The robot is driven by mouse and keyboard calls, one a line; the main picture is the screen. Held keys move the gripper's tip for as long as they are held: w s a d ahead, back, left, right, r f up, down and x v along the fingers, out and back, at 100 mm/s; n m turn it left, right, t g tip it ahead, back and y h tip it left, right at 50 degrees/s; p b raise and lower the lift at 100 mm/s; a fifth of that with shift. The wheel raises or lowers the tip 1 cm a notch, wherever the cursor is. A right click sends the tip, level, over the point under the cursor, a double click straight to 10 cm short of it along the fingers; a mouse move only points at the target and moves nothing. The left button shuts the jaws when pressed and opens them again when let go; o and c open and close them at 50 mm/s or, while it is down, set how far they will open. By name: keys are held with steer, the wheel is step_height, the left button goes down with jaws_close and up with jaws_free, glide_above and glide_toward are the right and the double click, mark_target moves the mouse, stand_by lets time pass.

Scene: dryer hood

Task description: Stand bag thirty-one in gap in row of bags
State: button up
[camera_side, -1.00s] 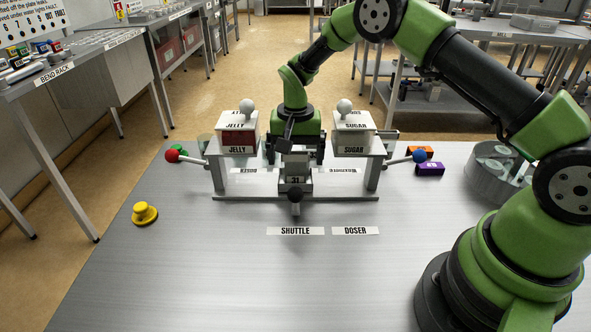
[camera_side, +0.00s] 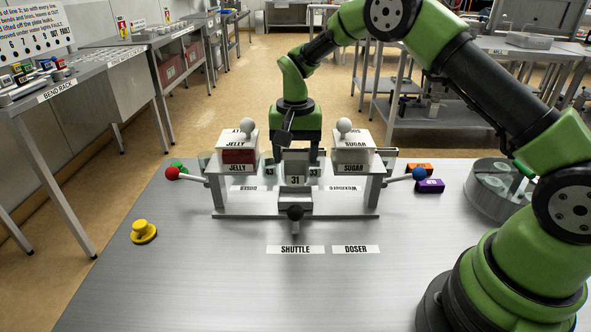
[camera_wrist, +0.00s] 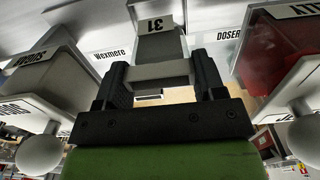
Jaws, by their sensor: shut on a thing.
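The grey piece marked 31 (camera_side: 297,166), which looks like the bag, stands upright between the two hoppers in the side view. In the wrist view its label (camera_wrist: 154,24) faces away past the fingertips. My gripper (camera_wrist: 159,66) is shut on its pale upper part, one dark finger each side. In the side view my gripper hangs from above, its fingers largely hidden behind the bag.
A jelly hopper (camera_side: 239,157) stands close on the left and a sugar hopper (camera_side: 352,158) on the right, on a grey stand. Red (camera_side: 172,173) and blue (camera_side: 419,174) lever knobs stick out.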

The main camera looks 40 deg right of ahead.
mark_target(297, 151)
steer(key=shift+n, duration=0.3)
steer(key=r, duration=0.6)
steer(key=shift+s+a+r, duration=0.15)
steer(key=shift+s+r, duration=0.25)
steer(key=s+a+r+n, duration=0.2)
steer(key=s+r+n, duration=0.2)
steer(key=s+r, duration=0.4)
steer(key=s+f+n, duration=0.4)
steer(key=f, duration=0.4)
steer(key=shift+s+d+r, duration=0.1)
steer(key=shift+r, duration=0.05)
